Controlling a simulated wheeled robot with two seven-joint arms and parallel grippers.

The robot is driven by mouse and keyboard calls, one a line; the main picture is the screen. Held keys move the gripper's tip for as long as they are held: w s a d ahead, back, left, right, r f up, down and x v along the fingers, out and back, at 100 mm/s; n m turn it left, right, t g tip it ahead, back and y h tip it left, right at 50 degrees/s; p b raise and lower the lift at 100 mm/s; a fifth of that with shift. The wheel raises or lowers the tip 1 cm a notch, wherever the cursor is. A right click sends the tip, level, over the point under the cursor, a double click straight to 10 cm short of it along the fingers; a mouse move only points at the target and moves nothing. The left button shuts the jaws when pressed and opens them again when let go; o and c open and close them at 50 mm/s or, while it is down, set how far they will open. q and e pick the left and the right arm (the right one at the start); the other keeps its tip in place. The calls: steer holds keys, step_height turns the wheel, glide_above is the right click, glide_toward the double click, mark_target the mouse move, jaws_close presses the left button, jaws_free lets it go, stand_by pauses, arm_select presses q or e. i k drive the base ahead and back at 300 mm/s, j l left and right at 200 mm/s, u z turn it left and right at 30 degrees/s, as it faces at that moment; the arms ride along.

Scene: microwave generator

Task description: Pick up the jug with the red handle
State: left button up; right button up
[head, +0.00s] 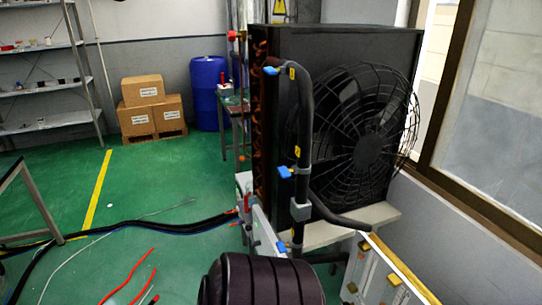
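I cannot make out a jug with a red handle in the head view. Some small items, one with red on it (222,79), stand on a small table (236,101) behind the black fan unit; they are too small to identify. Neither of my grippers is in view.
A large black fan unit (365,145) with pipes stands on a pale stand beside the window. A dark ribbed object (260,281) fills the bottom centre. Black cables (150,224) and red strips (128,275) lie on the green floor. Boxes (152,118) and a blue barrel (207,92) stand behind.

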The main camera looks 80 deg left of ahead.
mark_target(250, 199)
steer(key=u, duration=2.8)
steer(key=z, duration=3.7)
steer(key=u, duration=3.65)
